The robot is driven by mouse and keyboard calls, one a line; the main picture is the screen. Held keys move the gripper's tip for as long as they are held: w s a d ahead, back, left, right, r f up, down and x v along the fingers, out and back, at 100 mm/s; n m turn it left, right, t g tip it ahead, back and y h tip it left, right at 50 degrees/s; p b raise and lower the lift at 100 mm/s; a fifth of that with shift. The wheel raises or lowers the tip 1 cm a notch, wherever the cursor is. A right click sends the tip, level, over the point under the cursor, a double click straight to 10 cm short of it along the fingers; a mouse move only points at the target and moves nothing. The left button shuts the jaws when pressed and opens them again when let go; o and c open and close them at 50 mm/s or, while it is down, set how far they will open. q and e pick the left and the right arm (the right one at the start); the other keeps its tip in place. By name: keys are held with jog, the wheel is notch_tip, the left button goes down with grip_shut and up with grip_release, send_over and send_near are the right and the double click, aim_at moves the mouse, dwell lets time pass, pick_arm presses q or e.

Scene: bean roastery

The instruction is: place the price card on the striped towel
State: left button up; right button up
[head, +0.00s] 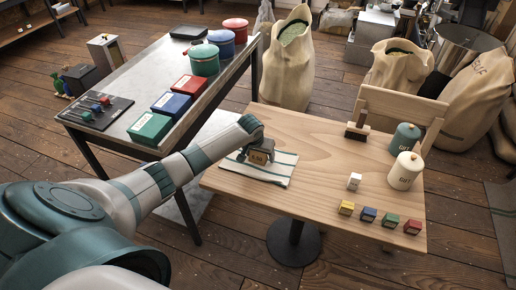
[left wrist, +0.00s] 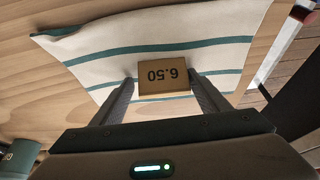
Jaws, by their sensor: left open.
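The price card (head: 258,157), a small brown block marked 6.50, is at the striped towel (head: 283,172) on the wooden table. The towel is white with green stripes. My left gripper (head: 259,150) is over the towel, with its fingers on both sides of the card. In the left wrist view the price card (left wrist: 164,77) shows between the two open fingertips (left wrist: 164,84), with the towel (left wrist: 110,48) behind it. The fingers look close to the card's sides; I cannot tell whether they touch it. My right gripper does not show.
The wooden table (head: 310,135) also holds a green canister (head: 404,139), a cream canister (head: 405,171), a dark wooden-backed item (head: 357,131), a white block (head: 354,181) and several coloured blocks (head: 368,214). Its middle is clear. A metal table (head: 150,88) with boxes and pots stands left.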

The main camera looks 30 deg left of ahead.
pick_arm(q)
jog(key=shift+s+a+r, duration=0.15)
jog(key=shift+s+r, duration=0.1)
jog(key=b+v, duration=0.1)
jog(key=v, duration=1)
jog(key=shift+w+r, duration=0.15)
jog(key=shift+r, duration=0.35)
jog(key=shift+f, duration=0.1)
